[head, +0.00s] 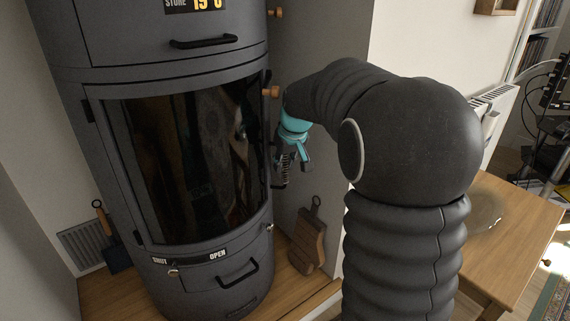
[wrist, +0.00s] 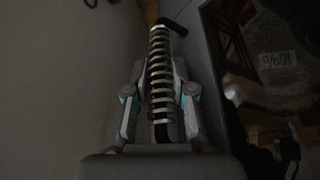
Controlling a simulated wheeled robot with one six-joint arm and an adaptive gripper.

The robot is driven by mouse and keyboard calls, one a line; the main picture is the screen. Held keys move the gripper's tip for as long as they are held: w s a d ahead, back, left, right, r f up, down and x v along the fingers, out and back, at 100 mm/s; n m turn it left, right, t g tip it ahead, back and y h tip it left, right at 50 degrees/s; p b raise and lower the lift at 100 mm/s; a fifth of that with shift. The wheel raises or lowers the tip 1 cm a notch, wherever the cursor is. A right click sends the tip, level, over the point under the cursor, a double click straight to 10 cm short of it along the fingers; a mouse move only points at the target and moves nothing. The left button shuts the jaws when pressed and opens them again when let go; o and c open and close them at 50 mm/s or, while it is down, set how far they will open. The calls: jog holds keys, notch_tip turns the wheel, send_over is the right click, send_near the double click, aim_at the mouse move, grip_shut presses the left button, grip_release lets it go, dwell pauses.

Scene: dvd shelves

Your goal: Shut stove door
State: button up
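The stove (head: 208,272) is a dark grey, rounded body. Its door (head: 85,120) has a large dark glass pane and hinges on the left. The door looks close to its frame; I cannot tell if a small gap remains at the right edge. The door handle, a black bar with a metal coil, stands upright at that edge; its coil (wrist: 160,85) fills the middle of the wrist view. My gripper (head: 288,163) is at the handle, with fingers on both sides of the coil, and appears closed on it. My wrist hides part of the handle in the head view.
A lever slot marked SHUT and OPEN (head: 190,258) is below the door. Wooden knobs (head: 271,91) stick out at the stove's right. A wooden board (head: 308,240) leans on the alcove wall. A wooden table (head: 515,235) stands at the right.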

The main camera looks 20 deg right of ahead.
jog(key=o, duration=0.3)
jog(key=shift+o, duration=0.2)
jog(key=v, duration=1.2)
jog(key=shift+w, duration=0.15)
